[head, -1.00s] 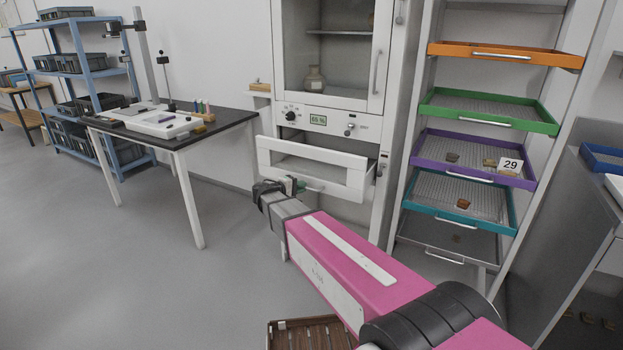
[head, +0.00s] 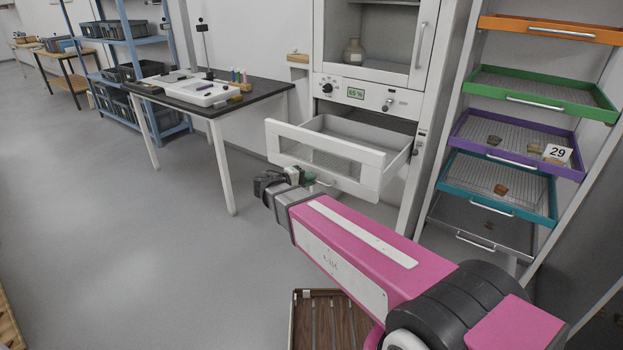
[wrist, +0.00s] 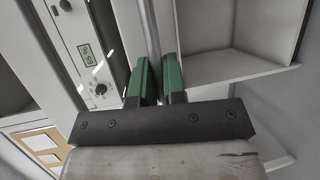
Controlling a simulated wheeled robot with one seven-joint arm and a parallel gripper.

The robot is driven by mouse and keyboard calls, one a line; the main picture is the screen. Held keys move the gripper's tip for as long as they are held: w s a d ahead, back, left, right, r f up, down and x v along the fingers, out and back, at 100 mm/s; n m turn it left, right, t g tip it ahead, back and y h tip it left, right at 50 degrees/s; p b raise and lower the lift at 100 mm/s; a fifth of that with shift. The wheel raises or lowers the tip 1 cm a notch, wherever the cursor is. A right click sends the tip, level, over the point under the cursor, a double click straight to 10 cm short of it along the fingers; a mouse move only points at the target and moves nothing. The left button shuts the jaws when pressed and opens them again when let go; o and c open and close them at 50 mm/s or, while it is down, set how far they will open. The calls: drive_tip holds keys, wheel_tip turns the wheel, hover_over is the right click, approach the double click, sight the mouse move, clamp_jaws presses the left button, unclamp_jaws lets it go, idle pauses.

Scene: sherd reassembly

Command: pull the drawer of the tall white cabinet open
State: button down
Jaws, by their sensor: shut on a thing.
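The tall white cabinet (head: 322,40) stands at the wall, with a dial and a small green display on its panel. Its drawer (head: 388,163) is pulled well out; its inside shows behind the framed front. My gripper (head: 300,179) is at the drawer front, low and left of its middle. In the wrist view, my gripper's green fingers (wrist: 160,80) are shut on the drawer's metal bar handle (wrist: 150,35). In the head view my gripper and arm hide part of the handle.
A rack with coloured trays, the purple one (head: 470,144) among them, stands right of the cabinet. A dark-topped table (head: 262,92) stands to the left. A slatted brown wooden thing (head: 322,325) lies below my arm. Floor at left is clear.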

drive_tip(key=c, duration=1.2)
unclamp_jaws()
drive_tip(key=shift+a, duration=0.1)
drive_tip(key=v, duration=1)
drive_tip(key=shift+s+a+r, duration=0.1)
drive_tip(key=shift+s+a, duration=0.1)
